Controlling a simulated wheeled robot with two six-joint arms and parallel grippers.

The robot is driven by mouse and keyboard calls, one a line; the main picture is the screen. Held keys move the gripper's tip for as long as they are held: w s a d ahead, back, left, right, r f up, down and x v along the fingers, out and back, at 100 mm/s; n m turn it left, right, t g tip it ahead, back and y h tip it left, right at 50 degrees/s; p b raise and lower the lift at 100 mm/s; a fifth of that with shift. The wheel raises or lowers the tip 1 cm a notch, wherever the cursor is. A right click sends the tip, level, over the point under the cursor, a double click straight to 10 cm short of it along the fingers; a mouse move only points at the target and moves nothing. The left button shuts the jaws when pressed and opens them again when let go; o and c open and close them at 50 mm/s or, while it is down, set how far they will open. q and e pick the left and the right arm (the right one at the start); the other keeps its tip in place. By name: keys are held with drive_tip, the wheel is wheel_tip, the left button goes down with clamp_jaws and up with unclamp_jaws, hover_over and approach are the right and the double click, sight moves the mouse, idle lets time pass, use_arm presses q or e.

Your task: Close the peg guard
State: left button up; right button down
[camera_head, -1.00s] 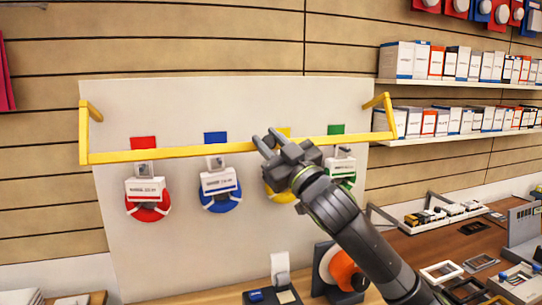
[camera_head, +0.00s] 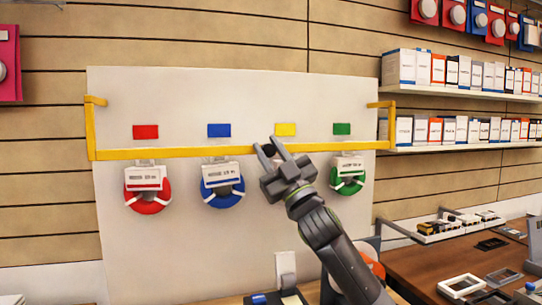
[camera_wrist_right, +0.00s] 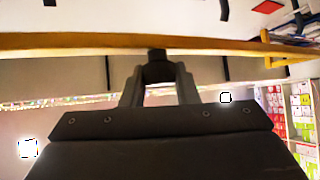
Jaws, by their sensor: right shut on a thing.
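The peg guard is a yellow bar (camera_head: 190,153) with a short arm at each end, running across the front of a pale board (camera_head: 240,95). It also shows in the right wrist view (camera_wrist_right: 70,41). My right gripper (camera_head: 270,148) is at the bar, right of its middle. Its fingers are shut on a dark knob (camera_wrist_right: 156,64) at the bar. A red roll (camera_head: 148,190), a blue roll (camera_head: 222,185) and a green roll (camera_head: 347,180) with white labels hang below the bar. My gripper covers the board between blue and green. My left gripper is not in view.
Red (camera_head: 145,131), blue (camera_head: 219,130), yellow (camera_head: 285,129) and green (camera_head: 342,128) tags sit above the bar. Shelves of boxes (camera_head: 450,130) stand to the right. A brown counter (camera_head: 425,265) with small items is at lower right.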

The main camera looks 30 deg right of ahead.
drive_tip(key=shift+w+d+f, duration=0.15)
drive_tip(key=shift+w+f, duration=0.15)
drive_tip(key=shift+f, duration=0.2)
drive_tip(key=c, duration=1.5)
unclamp_jaws()
drive_tip(key=o, duration=0.4)
drive_tip(key=shift+w+d, duration=0.1)
drive_tip(key=shift+d, duration=0.1)
drive_tip(key=shift+a, duration=0.1)
drive_tip(key=shift+a, duration=0.1)
